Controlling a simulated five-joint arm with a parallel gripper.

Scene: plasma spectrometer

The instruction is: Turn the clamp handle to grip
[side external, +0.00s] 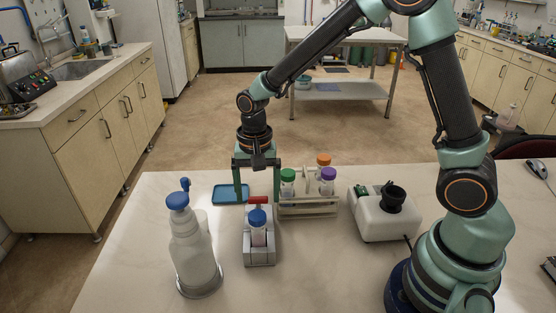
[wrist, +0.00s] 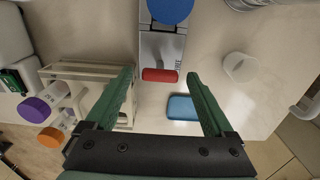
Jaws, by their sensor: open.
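The clamp (side external: 259,252) is a small grey stand on the bench, holding an upright tube with a blue cap (side external: 257,217). Its red handle (side external: 258,200) lies crosswise at the far end, behind the cap. In the wrist view the red handle (wrist: 160,75) lies across the grey clamp body (wrist: 163,48), with the blue cap at the top edge. My gripper (side external: 257,203) points down, its green fingers wide apart on either side of the handle. In the wrist view my gripper (wrist: 160,74) is open and empty, with a gap on both sides of the handle.
A rack (side external: 309,208) with green, orange and purple capped tubes stands close right of the clamp. A white device (side external: 380,222) with a black top is farther right. A spray bottle (side external: 193,250) stands left. A blue tray (side external: 229,194) lies behind. The front bench is clear.

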